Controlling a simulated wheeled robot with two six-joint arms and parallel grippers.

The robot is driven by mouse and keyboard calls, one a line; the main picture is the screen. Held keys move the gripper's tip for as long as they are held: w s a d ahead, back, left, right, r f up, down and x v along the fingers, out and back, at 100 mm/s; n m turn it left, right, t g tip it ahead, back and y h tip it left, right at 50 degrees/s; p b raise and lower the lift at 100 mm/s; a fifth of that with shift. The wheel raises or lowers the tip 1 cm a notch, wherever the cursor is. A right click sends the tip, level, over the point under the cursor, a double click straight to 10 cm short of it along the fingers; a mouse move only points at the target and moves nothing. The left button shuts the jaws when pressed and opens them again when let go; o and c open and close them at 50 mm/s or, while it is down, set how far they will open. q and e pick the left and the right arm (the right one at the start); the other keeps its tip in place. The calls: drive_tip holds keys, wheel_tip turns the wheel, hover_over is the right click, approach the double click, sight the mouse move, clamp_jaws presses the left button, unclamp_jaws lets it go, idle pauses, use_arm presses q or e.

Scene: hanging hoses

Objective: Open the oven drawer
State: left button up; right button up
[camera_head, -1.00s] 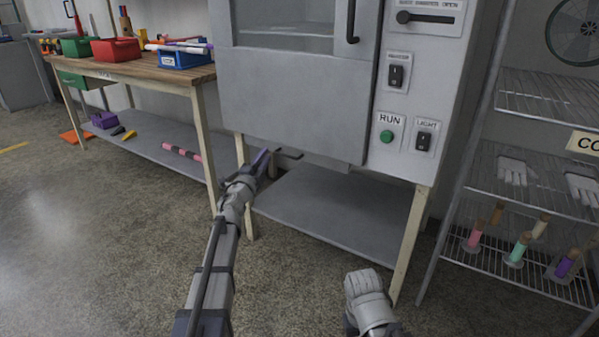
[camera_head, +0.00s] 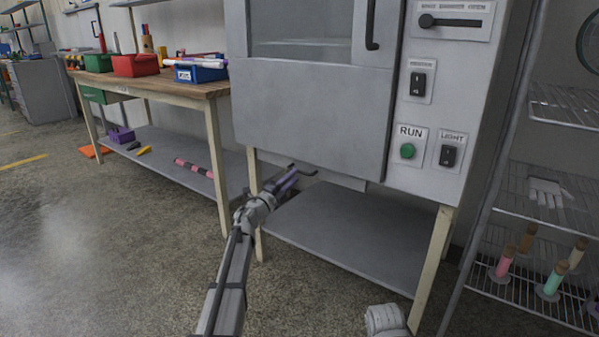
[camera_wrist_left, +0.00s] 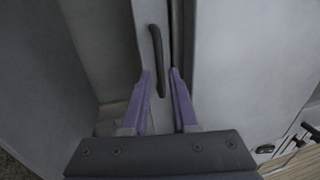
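The oven is a grey cabinet with a flat grey front panel (camera_head: 310,115) below a window. A black vertical handle (camera_head: 371,22) is on its door near the right edge, and the door looks closed. My left gripper (camera_head: 300,172) is just below the oven's lower front edge, well under the handle. In the left wrist view its purple fingers (camera_wrist_left: 160,78) are apart with nothing held. The black handle (camera_wrist_left: 157,55) shows there, in line with the gap, apparently beyond the fingertips. A light grey part of my right arm shows at the bottom; its fingers are out of view.
The oven's control panel has a green RUN button (camera_head: 407,151) and switches. A grey shelf (camera_head: 345,235) lies beneath the oven. A workbench (camera_head: 150,84) with bins stands left and a wire rack (camera_head: 520,195) right. The floor at left is open.

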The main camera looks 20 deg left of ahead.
use_arm(q)
drive_tip(key=x, duration=0.4)
drive_tip(key=shift+w, duration=0.1)
drive_tip(key=shift+c, duration=0.3)
clamp_jaws()
idle(1.0)
